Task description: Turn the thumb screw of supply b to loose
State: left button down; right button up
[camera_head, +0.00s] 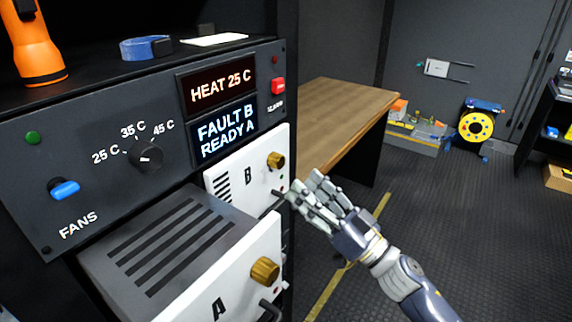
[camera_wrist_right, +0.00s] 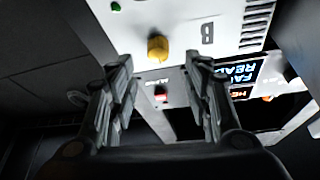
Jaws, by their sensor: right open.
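Supply B (camera_head: 232,184) is a white-fronted module in the rack, marked B. Its brass thumb screw (camera_head: 276,161) is at the upper right of its front. My right gripper (camera_head: 302,190) is open and empty, in front of supply B and just below and right of the screw in the head view. In the right wrist view the thumb screw (camera_wrist_right: 158,48) appears in the gap between the open fingers (camera_wrist_right: 158,64), with no contact visible. A dark handle (camera_head: 274,203) on supply B is partly hidden by my fingers. My left gripper is not in view.
Supply A (camera_head: 190,305), with its own brass screw (camera_head: 265,271), sticks out of the rack below supply B. Above is a control panel (camera_head: 100,150) reading HEAT 25 C, FAULT B, READY A.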

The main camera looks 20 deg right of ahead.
aim_at(282, 164)
jog(key=x, duration=0.3)
jog(key=shift+w+r+p, duration=0.1)
jog(key=shift+w+p, duration=0.1)
jog(key=shift+p, duration=0.15)
jog(key=shift+p+x, duration=0.35)
jog(key=shift+x, duration=1.25)
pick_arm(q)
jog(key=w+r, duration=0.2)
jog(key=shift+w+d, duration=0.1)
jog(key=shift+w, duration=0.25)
pick_arm(e)
jog(key=shift+w, duration=0.15)
jog(key=shift+c, duration=0.6)
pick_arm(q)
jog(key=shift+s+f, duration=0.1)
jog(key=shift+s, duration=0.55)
pick_arm(e)
jog(key=c, duration=0.9)
